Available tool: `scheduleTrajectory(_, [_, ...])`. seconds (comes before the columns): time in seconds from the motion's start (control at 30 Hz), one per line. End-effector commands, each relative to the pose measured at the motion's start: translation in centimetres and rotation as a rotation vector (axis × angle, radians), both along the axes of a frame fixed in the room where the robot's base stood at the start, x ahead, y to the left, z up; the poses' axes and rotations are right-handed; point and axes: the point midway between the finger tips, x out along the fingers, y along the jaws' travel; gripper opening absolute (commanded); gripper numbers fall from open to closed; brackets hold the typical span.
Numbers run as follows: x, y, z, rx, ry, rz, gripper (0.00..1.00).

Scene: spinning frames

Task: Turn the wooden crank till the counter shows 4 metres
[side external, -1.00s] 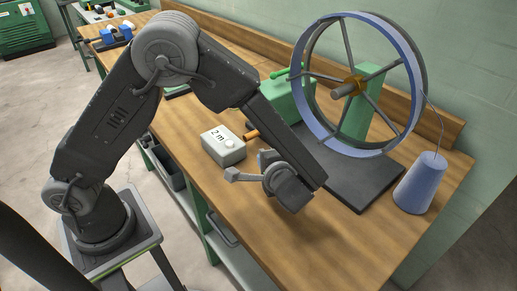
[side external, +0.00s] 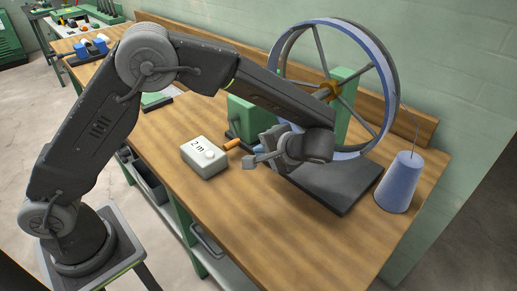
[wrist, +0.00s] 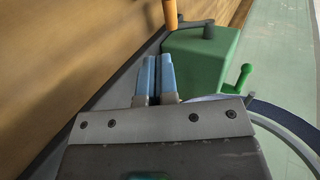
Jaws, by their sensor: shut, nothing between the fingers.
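The wooden crank handle (side external: 231,145) is a short orange cylinder beside the green housing (side external: 241,112). In the wrist view the handle (wrist: 170,14) is at the top edge, with a dark crank arm joining it to the green housing (wrist: 205,62). The counter (side external: 203,158) is a pale grey box that reads "2 m". My gripper (wrist: 157,60) has its two blue fingers shut together with nothing between them. The fingertips are short of the handle and apart from it.
The large blue-rimmed wheel (side external: 390,75) stands behind my wrist. A dark base plate (side external: 335,190) lies under it, and a blue cone (side external: 399,182) with a thin upright rod stands to the right. The front of the wooden bench (side external: 270,225) is clear.

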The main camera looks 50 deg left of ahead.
Motion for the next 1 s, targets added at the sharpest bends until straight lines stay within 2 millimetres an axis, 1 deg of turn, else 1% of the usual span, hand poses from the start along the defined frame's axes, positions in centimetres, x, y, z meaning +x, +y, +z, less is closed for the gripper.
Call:
scheduleTrajectory(0.03, [-0.1, 1.0, -0.6, 0.003, 0.003, 0.003, 0.00])
scheduleTrajectory(0.3, [-0.1, 5.7, -3.6, 0.003, 0.001, 0.004, 0.00])
scheduleTrajectory(0.37, [-0.1, 6.6, -4.2, 0.003, 0.001, 0.002, 0.00])
scheduleTrajectory(0.5, [-0.1, 8.6, -4.8, 0.002, 0.000, 0.001, 0.00])
scheduleTrajectory(0.7, [0.0, 10.1, -5.3, 0.001, -0.002, -0.001, 0.00])
scheduleTrajectory(1.0, [0.0, 10.2, -5.4, 0.001, -0.002, -0.003, 0.00])
